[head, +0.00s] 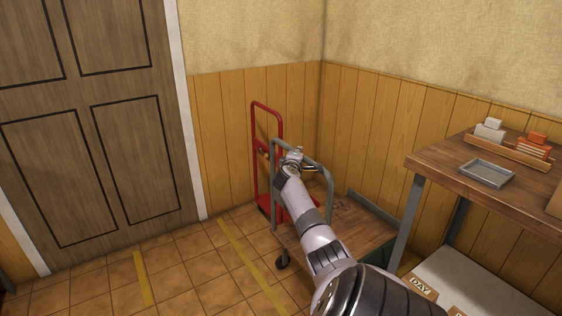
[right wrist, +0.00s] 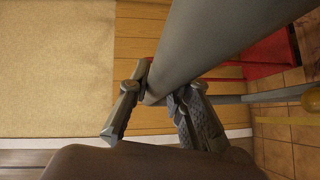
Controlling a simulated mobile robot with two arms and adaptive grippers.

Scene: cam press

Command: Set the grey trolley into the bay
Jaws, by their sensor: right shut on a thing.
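The grey trolley (head: 345,238) has a wooden deck and a grey tubular push handle (head: 327,178). It stands near the back corner, close to the right wall, with a dark caster (head: 282,265) at its near left. My right gripper (head: 308,168) is shut on the grey handle; in the right wrist view its fingers (right wrist: 160,100) are around the thick grey tube (right wrist: 205,45). Yellow floor lines (head: 248,260) run left of the trolley; whether they mark the bay I cannot tell. My left gripper is not in view.
A red hand truck (head: 254,150) stands against the back wall, just behind the trolley handle. A wooden table (head: 450,165) with a grey tray (head: 486,174) is at right, with a low shelf (head: 460,270). A brown door (head: 95,120) is at left. Tiled floor at left is clear.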

